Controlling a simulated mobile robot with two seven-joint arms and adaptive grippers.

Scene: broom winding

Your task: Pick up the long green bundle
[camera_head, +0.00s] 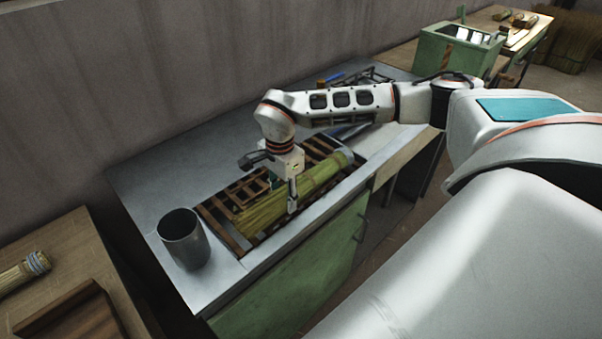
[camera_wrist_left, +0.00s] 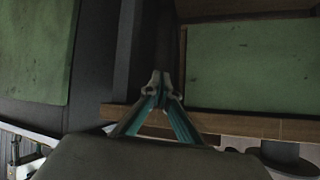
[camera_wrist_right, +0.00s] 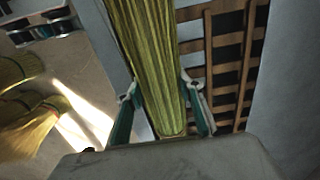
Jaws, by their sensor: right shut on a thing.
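The long green bundle (camera_head: 262,212) lies lengthwise over a slatted wooden rack in the metal worktop, its right end near a grey part. My right gripper (camera_head: 272,186) is above it with its fingers on either side. In the right wrist view the bundle (camera_wrist_right: 150,45) passes between the two fingertips (camera_wrist_right: 160,92), and the gripper is shut on it. I cannot tell whether it is clear of the slats. My left gripper (camera_wrist_left: 160,80) shows only in its wrist view, with its fingertips together and nothing between them, facing green panels.
A grey metal cup (camera_head: 183,240) stands at the worktop's left end. The slatted rack (camera_head: 228,234) surrounds the bundle. A green box (camera_head: 455,52) stands at the far right. A side table at left carries a tied bundle (camera_head: 24,270). The worktop's back left is bare.

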